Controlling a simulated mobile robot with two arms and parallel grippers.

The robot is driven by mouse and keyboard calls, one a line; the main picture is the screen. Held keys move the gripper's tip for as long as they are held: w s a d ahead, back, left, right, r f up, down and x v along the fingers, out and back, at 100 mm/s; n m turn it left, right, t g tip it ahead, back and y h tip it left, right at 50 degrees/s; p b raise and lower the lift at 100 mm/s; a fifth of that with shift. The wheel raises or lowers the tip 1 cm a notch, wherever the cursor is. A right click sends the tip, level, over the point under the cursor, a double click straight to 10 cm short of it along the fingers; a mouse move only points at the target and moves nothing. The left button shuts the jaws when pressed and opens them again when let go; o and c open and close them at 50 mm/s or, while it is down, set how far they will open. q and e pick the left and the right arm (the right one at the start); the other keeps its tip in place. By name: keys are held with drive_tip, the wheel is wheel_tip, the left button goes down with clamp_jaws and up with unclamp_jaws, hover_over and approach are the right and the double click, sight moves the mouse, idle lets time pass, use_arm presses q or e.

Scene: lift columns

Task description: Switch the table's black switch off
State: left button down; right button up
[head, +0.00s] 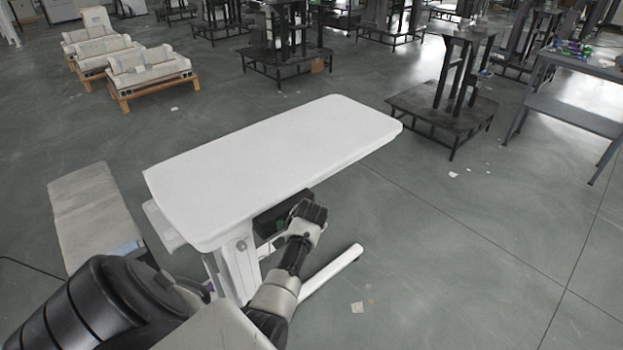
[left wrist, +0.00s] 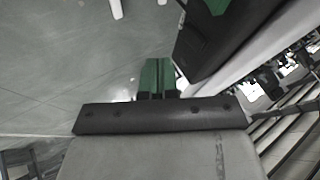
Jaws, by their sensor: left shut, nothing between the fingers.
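The white table (head: 275,150) has a flat, empty top on a white lift column. A black box (head: 268,218) hangs under its near edge. In the left wrist view the black box (left wrist: 215,50) is at the upper right, with a darker raised patch on its face and a green part at the top; I cannot tell which part is the switch or its setting. My left gripper (head: 306,212) is beside the box, below the tabletop edge. Its green fingers (left wrist: 158,75) are shut with nothing between them, and appear apart from the box. My right gripper is out of view.
A grey padded bench (head: 85,210) stands left of the table. The table's white foot (head: 335,268) reaches out along the floor below my arm. Dark stands (head: 445,105) and a grey workbench (head: 570,105) are farther off. The floor at the right is mostly clear.

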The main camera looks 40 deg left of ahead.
use_arm(q)
drive_tip(key=p+v, duration=0.1)
drive_tip(key=v, duration=0.8)
drive_tip(key=shift+a+r, duration=0.25)
drive_tip(key=shift+r, duration=0.2)
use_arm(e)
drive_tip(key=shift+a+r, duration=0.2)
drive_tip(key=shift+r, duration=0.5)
use_arm(q)
drive_tip(key=shift+s, duration=0.1)
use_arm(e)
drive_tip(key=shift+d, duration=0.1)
